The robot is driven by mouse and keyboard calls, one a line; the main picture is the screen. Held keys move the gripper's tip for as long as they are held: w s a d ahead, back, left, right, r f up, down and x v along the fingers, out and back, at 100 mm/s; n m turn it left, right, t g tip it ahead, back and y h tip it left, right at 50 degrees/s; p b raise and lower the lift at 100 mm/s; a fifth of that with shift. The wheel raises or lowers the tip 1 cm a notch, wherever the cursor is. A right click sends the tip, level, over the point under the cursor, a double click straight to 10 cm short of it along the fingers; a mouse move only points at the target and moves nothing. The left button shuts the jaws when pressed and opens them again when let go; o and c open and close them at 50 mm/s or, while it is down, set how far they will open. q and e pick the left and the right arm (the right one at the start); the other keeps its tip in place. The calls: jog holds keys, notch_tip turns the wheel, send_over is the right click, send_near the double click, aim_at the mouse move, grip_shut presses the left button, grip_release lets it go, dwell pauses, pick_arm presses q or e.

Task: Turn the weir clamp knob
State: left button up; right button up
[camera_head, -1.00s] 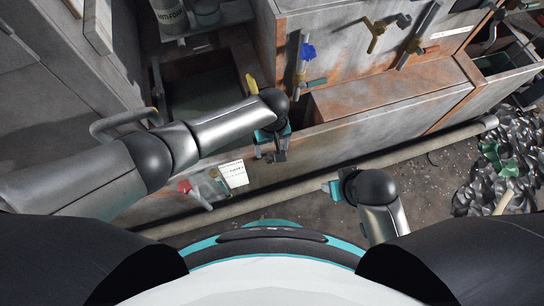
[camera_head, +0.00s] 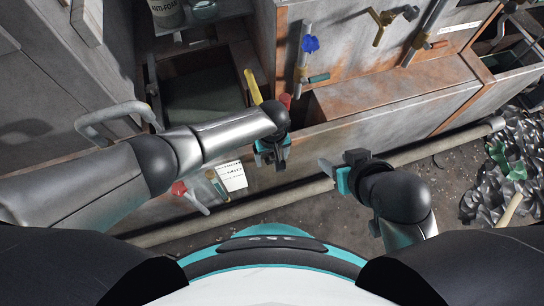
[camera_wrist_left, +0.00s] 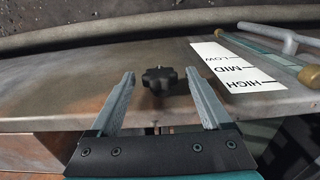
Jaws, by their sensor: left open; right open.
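The weir clamp knob (camera_wrist_left: 160,81) is a black, lobed knob in the left wrist view, on the rusty edge of a metal panel. My left gripper (camera_wrist_left: 160,95) is open, with one finger on each side of the knob and gaps between knob and fingers. In the head view my left gripper (camera_head: 272,159) is above the front wall of the trough, and I cannot make out the knob there. My right gripper (camera_head: 334,174) is open and empty, to the right of the left one, over the floor beside a long pipe.
A LOW/MID/HIGH label (camera_wrist_left: 238,68) is right of the knob. A red-handled valve (camera_head: 184,190), a yellow handle (camera_head: 253,87), a red handle (camera_head: 285,100) and a blue valve knob (camera_head: 310,44) are near my left arm. A scrap pile (camera_head: 500,170) lies at right.

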dwell(0.3)
pick_arm(q)
grip_shut()
dwell(0.5)
